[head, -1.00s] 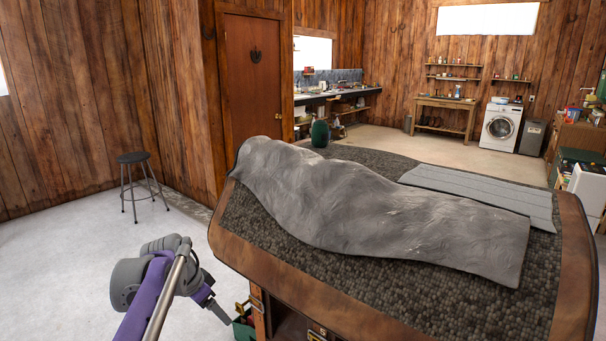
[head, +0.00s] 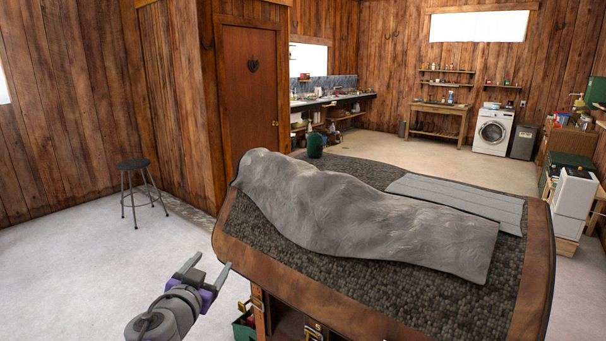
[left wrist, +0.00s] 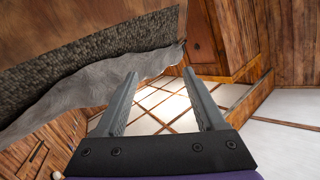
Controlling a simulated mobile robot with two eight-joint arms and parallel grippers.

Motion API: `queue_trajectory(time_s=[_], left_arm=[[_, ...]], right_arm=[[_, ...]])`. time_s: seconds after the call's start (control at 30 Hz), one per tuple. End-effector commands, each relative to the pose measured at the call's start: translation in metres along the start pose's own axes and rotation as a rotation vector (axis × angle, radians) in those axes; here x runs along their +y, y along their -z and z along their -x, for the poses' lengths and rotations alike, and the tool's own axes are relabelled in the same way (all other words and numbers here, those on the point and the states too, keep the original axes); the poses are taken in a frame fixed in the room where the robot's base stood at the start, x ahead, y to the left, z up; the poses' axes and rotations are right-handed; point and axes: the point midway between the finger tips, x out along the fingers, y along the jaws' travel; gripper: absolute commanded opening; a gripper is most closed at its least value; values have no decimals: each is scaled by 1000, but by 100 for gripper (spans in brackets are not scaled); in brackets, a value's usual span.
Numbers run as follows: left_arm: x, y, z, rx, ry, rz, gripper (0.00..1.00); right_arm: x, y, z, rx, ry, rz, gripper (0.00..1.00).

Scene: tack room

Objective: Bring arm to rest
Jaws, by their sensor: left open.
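My left gripper (head: 209,265) is at the lower left of the head view, just off the left front corner of the table (head: 290,276). Its two fingers are apart, and nothing is between them. In the left wrist view, the open fingers (left wrist: 160,74) point up the picture, with the cloth (left wrist: 85,85) beyond them to the left. The grey crumpled cloth (head: 350,210) lies over the dark woven top of the table. My right gripper is not in view.
A stool (head: 134,163) stands left on bare pale floor. A green box (head: 244,329) sits low beside the table. A washing machine (head: 492,133) stands at the back.

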Motion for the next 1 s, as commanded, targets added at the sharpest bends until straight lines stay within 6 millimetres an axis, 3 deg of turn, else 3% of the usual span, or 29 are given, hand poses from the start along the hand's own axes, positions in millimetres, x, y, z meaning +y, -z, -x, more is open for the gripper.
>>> queue_trajectory(time_s=[0.1,0.23,0.37,0.5,0.7,1.0], left_arm=[[-24,-23,43,-85,173,66,72],[-27,-79,95,-281,281,142,72],[1,-146,152,-535,262,218,72],[52,-200,207,-763,125,276,72],[104,-232,251,-915,-58,313,72],[114,-237,259,-939,-99,317,72]], right_arm=[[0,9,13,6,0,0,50],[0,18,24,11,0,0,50],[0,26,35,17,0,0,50],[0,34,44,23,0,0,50],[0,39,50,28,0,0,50],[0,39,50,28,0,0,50]])
